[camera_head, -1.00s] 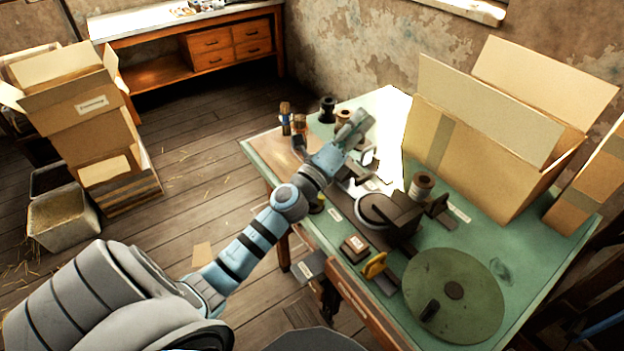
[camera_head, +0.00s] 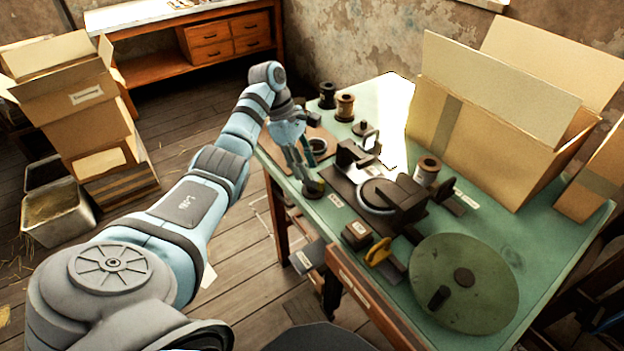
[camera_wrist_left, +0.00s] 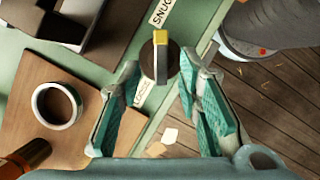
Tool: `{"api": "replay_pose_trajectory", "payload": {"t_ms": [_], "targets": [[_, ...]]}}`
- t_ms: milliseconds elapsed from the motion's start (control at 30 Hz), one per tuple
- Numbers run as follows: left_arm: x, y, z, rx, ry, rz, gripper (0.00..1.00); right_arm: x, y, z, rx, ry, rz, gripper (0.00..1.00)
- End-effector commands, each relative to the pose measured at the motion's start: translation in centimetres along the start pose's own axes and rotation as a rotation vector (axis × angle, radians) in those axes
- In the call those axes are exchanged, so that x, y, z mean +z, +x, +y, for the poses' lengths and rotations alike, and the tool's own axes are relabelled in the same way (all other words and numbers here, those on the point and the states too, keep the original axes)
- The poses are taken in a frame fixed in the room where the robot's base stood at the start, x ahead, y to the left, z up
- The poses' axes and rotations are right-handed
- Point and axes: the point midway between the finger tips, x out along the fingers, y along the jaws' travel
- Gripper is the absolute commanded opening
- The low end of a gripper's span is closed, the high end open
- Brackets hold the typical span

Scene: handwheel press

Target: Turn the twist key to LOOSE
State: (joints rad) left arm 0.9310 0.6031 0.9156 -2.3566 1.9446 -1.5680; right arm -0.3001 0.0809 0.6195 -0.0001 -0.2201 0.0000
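The twist key (camera_wrist_left: 160,62) is a dark round knob with a raised grey bar and a yellow end. In the left wrist view its yellow end points up, towards the SNUG label (camera_wrist_left: 161,12). The LOOSE label (camera_wrist_left: 142,96) lies lower left of it, partly behind a finger. My left gripper (camera_wrist_left: 159,82) is open and points down over the table edge, its fingertips on either side of the key with gaps. I cannot tell its exact height. In the head view the left gripper (camera_head: 308,172) hangs over the key, which it partly hides. My right gripper is not in view.
A wooden board (camera_wrist_left: 45,105) with a ring (camera_wrist_left: 56,106) lies beside the key. The press block (camera_head: 388,195), a yellow-handled part (camera_head: 378,251) and a large green disc (camera_head: 464,283) stand along the table. Spools (camera_head: 345,107) and an open carton (camera_head: 490,135) stand further back.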

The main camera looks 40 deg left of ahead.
Motion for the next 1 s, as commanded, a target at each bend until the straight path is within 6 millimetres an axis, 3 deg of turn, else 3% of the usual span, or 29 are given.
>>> {"api": "replay_pose_trajectory", "payload": {"t_ms": [200,467,700,1000], "targets": [[0.2,3.4,0.0,0.000,0.000,-0.001,0.32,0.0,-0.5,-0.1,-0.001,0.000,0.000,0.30],[0.2,3.9,0.0,0.003,0.000,-0.001,0.32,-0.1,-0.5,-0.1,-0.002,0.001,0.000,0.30],[0.2,3.8,0.0,0.003,0.000,-0.001,0.00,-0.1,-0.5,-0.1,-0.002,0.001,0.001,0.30],[0.2,3.8,0.0,0.004,-0.006,-0.001,0.00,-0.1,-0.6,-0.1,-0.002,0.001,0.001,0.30]]}}
